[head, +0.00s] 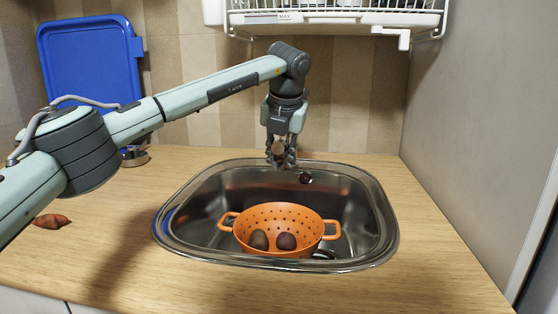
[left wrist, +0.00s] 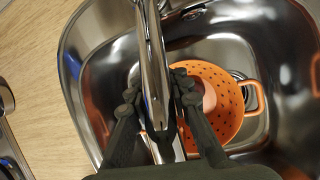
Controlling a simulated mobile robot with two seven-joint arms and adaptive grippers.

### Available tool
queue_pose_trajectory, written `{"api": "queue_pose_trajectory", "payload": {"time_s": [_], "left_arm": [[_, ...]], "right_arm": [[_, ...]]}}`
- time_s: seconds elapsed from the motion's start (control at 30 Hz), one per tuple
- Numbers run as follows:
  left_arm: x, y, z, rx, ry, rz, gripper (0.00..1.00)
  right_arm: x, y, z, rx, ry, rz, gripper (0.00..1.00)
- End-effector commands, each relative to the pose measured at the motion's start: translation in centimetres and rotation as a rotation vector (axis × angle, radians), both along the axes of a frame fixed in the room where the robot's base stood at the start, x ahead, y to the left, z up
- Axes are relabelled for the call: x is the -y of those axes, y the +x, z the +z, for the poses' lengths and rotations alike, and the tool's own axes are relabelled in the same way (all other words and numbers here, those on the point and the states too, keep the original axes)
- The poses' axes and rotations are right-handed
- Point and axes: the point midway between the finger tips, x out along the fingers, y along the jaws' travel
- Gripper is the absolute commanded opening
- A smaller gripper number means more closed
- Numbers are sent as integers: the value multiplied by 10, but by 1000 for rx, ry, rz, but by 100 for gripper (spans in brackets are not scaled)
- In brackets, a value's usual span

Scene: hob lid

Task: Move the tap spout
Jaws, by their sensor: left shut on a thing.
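The tap spout (left wrist: 151,50) is a shiny chrome tube running down the middle of the left wrist view, over the sink. My left gripper (left wrist: 157,93) has a dark finger on each side of it and is shut on it. In the head view my left gripper (head: 281,157) points down at the back rim of the steel sink (head: 200,208). It hides most of the tap there. My right gripper is in neither view.
An orange colander (head: 276,217) with two dark roundish items stands in the sink. A dish rack (head: 335,18) hangs above. A blue board (head: 90,62) leans at the back left. A reddish-brown item (head: 52,221) lies on the left counter. The front right counter is clear.

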Motion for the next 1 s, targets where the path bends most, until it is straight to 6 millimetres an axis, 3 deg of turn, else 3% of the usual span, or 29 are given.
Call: {"api": "queue_pose_trajectory", "payload": {"time_s": [0.03,0.07,0.27,0.67,1.0], "left_arm": [[1,0,1,3,-2,-3,0],[1,0,1,3,-2,-3,17],[1,0,1,2,-2,-3,42],[1,-2,8,3,-1,-2,43],[6,-29,68,5,-1,-3,43]], "right_arm": [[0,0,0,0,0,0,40],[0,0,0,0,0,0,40],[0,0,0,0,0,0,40],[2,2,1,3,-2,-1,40],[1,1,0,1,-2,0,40]]}}
